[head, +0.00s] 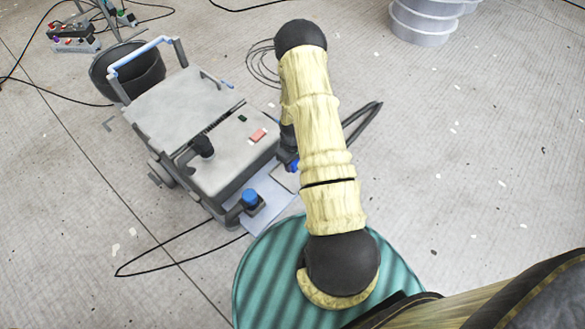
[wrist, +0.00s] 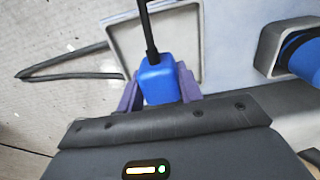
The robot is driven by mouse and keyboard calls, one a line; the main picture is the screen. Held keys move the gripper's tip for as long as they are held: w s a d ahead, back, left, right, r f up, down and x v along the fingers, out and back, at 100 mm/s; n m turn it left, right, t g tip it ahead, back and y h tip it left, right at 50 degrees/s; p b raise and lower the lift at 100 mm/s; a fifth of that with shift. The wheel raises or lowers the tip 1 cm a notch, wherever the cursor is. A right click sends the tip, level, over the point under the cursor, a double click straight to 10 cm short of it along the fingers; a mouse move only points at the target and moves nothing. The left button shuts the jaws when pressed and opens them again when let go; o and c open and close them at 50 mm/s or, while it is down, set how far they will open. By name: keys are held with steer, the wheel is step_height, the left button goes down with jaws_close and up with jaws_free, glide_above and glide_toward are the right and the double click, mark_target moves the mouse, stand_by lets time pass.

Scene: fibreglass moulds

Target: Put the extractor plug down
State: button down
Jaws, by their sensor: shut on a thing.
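The extractor plug is a blue block (wrist: 158,82) with a black cable rising from its far end in the wrist view. My gripper (wrist: 158,92) is shut on it, with a purple finger on each side. In the head view my gripper is mostly hidden behind my arm. A small bit of blue, probably the plug (head: 293,166), shows at the arm's left edge beside the grey machine. Past the plug in the wrist view lies a pale square plate with a grey rim (wrist: 186,40). I cannot tell whether the plug touches it.
The grey wheeled machine (head: 190,125) stands left of my arm. A blue-capped fitting (head: 250,198) is at its front corner; a blue fitting in a grey housing (wrist: 302,55) shows in the wrist view. A teal ribbed drum top (head: 262,282) is below. Cables cross the floor; the right is open.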

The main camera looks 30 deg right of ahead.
mark_target(293, 168)
steer(key=shift+f+b, duration=0.35)
steer(key=shift+f, duration=1.5)
steer(key=shift+f, duration=0.1)
steer(key=c, duration=0.9)
jaws_free()
step_height(293, 168, up, 12)
steer(key=shift+r+p, duration=0.1)
steer(key=shift+p, duration=1)
